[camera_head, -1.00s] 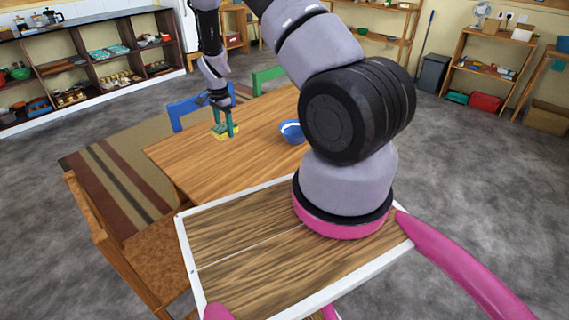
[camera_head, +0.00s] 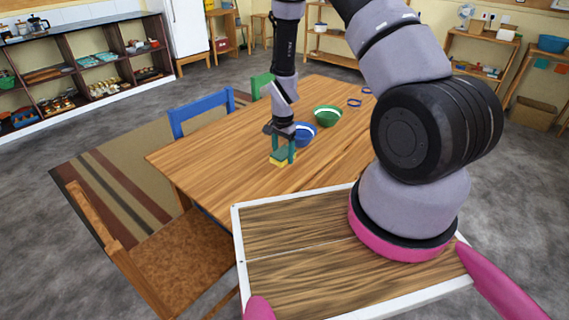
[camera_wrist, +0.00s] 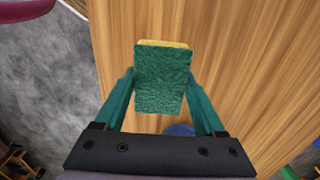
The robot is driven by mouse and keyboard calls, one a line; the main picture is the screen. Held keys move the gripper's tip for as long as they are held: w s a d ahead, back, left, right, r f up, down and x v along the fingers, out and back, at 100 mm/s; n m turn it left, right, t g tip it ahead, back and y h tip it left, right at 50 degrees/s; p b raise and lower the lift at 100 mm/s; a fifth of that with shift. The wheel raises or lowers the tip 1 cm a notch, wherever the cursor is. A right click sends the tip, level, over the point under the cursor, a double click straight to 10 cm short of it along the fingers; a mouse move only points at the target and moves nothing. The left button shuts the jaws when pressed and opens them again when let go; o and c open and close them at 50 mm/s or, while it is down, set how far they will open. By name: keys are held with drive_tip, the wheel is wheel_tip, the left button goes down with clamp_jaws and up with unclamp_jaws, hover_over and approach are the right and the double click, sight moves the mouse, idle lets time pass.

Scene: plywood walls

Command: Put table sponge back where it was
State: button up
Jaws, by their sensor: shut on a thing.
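The table sponge, yellow with a green scouring side, shows in the wrist view (camera_wrist: 163,80) between my green fingers. My gripper (camera_wrist: 160,100) is shut on it. In the head view my gripper (camera_head: 284,150) points down over the wooden table (camera_head: 215,150), with the sponge (camera_head: 278,161) low at its fingertips. I cannot tell whether the sponge touches the tabletop.
A blue bowl (camera_head: 304,133) stands just beside my gripper, and a green bowl (camera_head: 328,116) is farther right. A blue chair (camera_head: 200,110) and a brown chair (camera_head: 175,245) stand at the table. The tabletop's left part is clear.

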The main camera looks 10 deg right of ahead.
drive_tip(key=shift+f, duration=2.05)
drive_tip(key=shift+a+f, duration=0.1)
drive_tip(key=shift+f, duration=0.05)
drive_tip(key=o, duration=1.3)
